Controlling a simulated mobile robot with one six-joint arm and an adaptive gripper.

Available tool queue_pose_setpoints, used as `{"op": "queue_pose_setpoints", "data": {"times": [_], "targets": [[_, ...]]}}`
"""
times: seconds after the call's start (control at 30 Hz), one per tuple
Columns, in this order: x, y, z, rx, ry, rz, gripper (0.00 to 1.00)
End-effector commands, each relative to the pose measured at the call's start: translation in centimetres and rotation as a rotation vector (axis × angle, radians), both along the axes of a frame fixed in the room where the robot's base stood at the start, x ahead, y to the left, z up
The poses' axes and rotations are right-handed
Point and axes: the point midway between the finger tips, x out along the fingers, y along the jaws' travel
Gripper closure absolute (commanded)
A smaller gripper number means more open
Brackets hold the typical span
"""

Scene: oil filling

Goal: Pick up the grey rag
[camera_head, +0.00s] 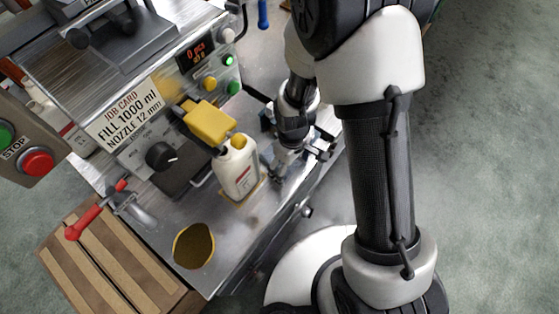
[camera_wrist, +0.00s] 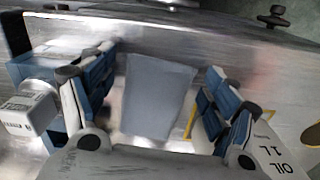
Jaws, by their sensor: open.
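The grey rag (camera_wrist: 158,95) shows in the wrist view as a flat pale grey piece on the metal worktop, between the two fingers of my gripper (camera_wrist: 153,88). The fingers stand apart on its left and right, and nothing is gripped. In the head view my gripper (camera_head: 282,172) is low over the worktop, just right of the white oil bottle (camera_head: 237,168). I cannot make out the rag in that view. The bottle's lettered side (camera_wrist: 279,155) shows at the lower right of the wrist view.
The filling machine (camera_head: 120,125) with job card and buttons stands at the left and back. A yellow part (camera_head: 209,122) is by the bottle. A brownish-yellow round piece (camera_head: 194,246) lies near the front edge. A white labelled object (camera_wrist: 30,112) is left of the fingers.

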Motion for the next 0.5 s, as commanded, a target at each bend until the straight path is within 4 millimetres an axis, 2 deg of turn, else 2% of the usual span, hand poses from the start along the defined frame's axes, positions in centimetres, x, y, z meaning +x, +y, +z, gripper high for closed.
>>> {"op": "queue_pose_setpoints", "data": {"times": [0.17, 0.5], "targets": [[0.05, 0.02, 0.10, 0.000, -0.001, 0.000, 0.20], [0.05, 0.02, 0.11, 0.000, -0.001, 0.000, 0.43]]}}
